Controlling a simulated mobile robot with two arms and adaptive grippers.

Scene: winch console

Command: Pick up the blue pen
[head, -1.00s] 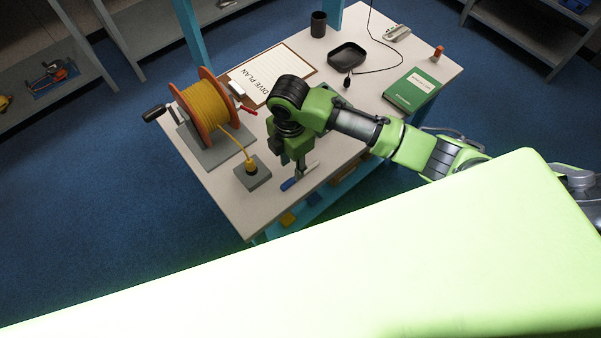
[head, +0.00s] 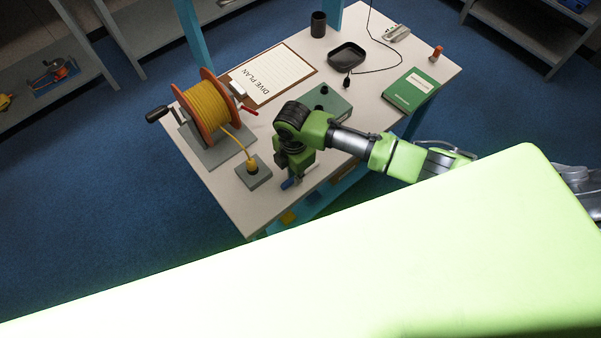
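The blue pen (head: 287,184) lies near the front edge of the table, just right of the grey block with the yellow cable end. Its blue end shows, and the middle is hidden behind my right gripper. A pale piece on the gripper's other side may be its far end. My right gripper (head: 293,177) points down right over the pen, at or close to the tabletop. Its fingers are too small and covered to tell whether they are open or touch the pen. My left gripper is out of view.
A winch drum with yellow rope (head: 205,108) and its grey block (head: 256,178) stand to the left. A clipboard (head: 285,72), a grey-green box (head: 327,100), a black tray (head: 347,56) and a green book (head: 411,90) lie behind. The table's front edge is close by.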

